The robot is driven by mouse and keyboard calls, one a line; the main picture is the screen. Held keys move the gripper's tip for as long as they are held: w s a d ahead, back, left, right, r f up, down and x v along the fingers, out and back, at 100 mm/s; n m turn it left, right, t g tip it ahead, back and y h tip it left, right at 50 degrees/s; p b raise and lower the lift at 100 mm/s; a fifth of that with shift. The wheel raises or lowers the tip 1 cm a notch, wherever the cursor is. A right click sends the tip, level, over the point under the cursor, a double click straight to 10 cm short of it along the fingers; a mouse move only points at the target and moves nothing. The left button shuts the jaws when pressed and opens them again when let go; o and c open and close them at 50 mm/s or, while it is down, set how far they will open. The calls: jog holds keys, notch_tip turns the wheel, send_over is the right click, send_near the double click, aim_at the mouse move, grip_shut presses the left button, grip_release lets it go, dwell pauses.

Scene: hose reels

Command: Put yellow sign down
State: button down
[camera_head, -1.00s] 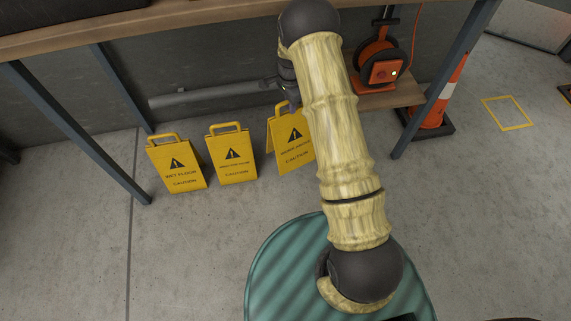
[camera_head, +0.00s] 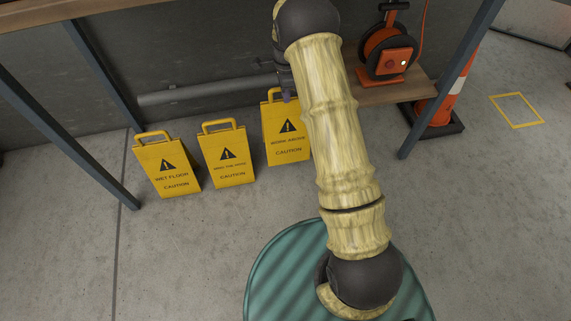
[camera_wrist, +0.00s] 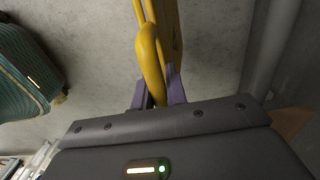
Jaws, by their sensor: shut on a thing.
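Three yellow caution signs stand in a row under the table in the head view. The right one (camera_head: 287,138) is partly behind my arm, with its handle up at my gripper (camera_head: 284,86). In the wrist view, my gripper (camera_wrist: 159,90) is shut on the yellow handle (camera_wrist: 151,58) of this sign. The sign looks upright, its lower edge at or very near the floor; I cannot tell whether it touches. The middle sign (camera_head: 228,158) and the left "wet floor" sign (camera_head: 167,168) stand on the floor to its left.
A grey pipe (camera_head: 205,91) runs along the wall behind the signs. An orange cable reel (camera_head: 388,55) sits on a low wooden shelf at right, near an orange cone (camera_head: 440,108). Table legs (camera_head: 70,140) flank the signs. The floor in front is clear.

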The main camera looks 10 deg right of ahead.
aim_at(286, 114)
notch_tip(286, 114, down, 6)
jog(key=b, duration=0.3)
jog(key=shift+f+b, duration=0.1)
jog(key=shift+b, duration=0.25)
notch_tip(286, 114, down, 4)
jog(key=shift+r+b, duration=0.1)
jog(key=shift+b, duration=1.1)
jog(key=c, duration=1.4)
grip_release()
